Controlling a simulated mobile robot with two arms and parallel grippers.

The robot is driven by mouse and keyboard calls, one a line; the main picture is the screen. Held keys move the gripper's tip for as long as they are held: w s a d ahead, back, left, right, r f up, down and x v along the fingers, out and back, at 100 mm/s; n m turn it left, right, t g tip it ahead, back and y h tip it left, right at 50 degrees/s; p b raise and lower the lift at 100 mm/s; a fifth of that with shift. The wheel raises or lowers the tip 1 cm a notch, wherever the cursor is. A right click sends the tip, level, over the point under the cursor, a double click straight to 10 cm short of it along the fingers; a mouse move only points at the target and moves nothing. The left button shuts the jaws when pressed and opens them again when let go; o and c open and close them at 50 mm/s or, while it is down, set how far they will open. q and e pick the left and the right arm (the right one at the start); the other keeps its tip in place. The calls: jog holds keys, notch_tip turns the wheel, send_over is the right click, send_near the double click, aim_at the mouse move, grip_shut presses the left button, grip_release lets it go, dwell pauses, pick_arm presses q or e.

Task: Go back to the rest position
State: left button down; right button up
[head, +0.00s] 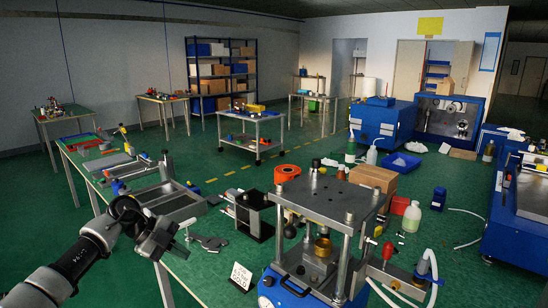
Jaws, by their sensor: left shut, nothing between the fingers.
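My left gripper (162,238) is at the lower left, at the end of my dark and grey arm. It is shut and empty, held by the near part of the long green-topped bench. The crimping press (322,196), with a steel top plate, posts and a blue base, stands to its right with a clear gap between them. A brass-coloured piece (322,246) sits inside the press under the plate. My right gripper is not in view.
Grey metal trays (172,200) lie just behind my left gripper. A small white sign (241,276) stands left of the press. Open green floor lies beyond the bench.

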pick_arm(q)
jog(key=d+f+n+t+h, duration=0.2)
jog(key=d+f+t+h, duration=0.1)
jog(key=f, duration=0.5)
jog(key=d+f+n+t+h, duration=0.2)
jog(key=d+f+n, duration=0.1)
jog(key=f, duration=0.5)
jog(key=s+a+f+n+t+y, duration=0.2)
jog(key=s+f+n+t+y, duration=0.25)
jog(key=f, duration=0.65)
jog(key=s+a+f+n+t+y, duration=0.1)
jog(key=s+a+f+n+y, duration=0.2)
jog(key=s+f+n, duration=0.6)
jog(key=s+a+f+n+g+y, duration=0.1)
jog(key=s+f+n+g+y, duration=0.2)
jog(key=s+f, duration=1)
jog(key=s+a+f+g+y, duration=0.3)
jog(key=s+f, duration=0.6)
jog(key=s, duration=0.7)
jog(key=s+d+f+n+g, duration=0.1)
jog(key=s+g, duration=0.4)
jog(key=s, duration=0.9)
jog(key=shift+s+d+f, duration=0.2)
jog(key=shift+d+f, duration=0.3)
jog(key=shift+d, duration=0.15)
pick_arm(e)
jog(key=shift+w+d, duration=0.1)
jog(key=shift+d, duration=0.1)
pick_arm(q)
jog(key=shift+y, duration=0.25)
